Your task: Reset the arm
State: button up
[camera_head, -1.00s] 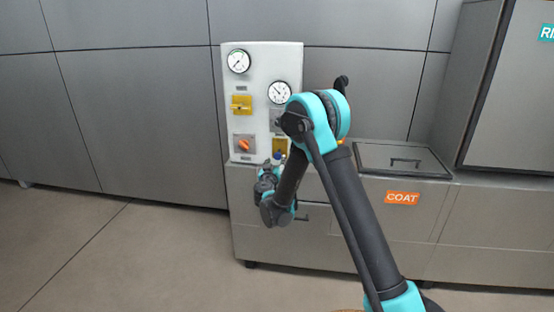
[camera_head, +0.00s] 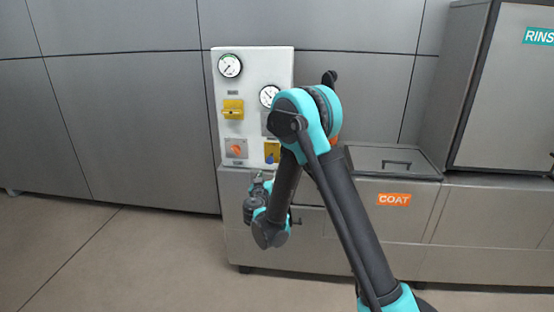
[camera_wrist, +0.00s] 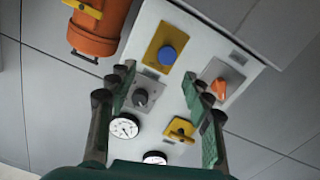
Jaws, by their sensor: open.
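My arm stands in front of a white control panel (camera_head: 215,100). My gripper (camera_wrist: 160,82) is open in the wrist view, its two dark green fingers apart with nothing between them but the panel behind. In the head view the wrist end of my arm hangs low, in front of the grey cabinet under the panel; the fingers are too small and partly hidden to make out there. The panel carries a blue button (camera_wrist: 167,55) on a yellow plate, an orange knob (camera_wrist: 219,88), a black knob (camera_wrist: 141,97), a yellow switch (camera_wrist: 180,130) and two dials (camera_wrist: 124,127).
An orange cylinder (camera_wrist: 94,30) with a yellow handle is at the top left of the wrist view. Grey cabinets with a COAT label (camera_head: 394,200) and a RINSE label (camera_head: 538,36) run to the right. The floor (camera_head: 110,260) on the left is clear.

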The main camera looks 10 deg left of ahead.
jog(key=s+d+r+m+g+h, duration=0.2)
jog(key=d+g+h, duration=0.15)
jog(key=d, duration=1.25)
jog(key=s+d+f+m+g, duration=0.15)
jog(key=s+d+g, duration=0.35)
jog(key=s+d, duration=0.55)
jog(key=s+d+f+g+y, duration=0.1)
jog(key=s+d+f, duration=0.1)
jog(key=s, duration=0.6)
jog(key=s+d+f+g+y, duration=0.1)
jog(key=s+f+g+y, duration=0.1)
jog(key=s, duration=0.5)
jog(key=s+d+f+n+g+y, duration=0.1)
jog(key=s+d+f+g, duration=0.1)
jog(key=s, duration=0.6)
jog(key=shift+s+d+f, duration=0.35)
jog(key=shift+y, duration=0.25)
jog(key=shift+c, duration=0.3)
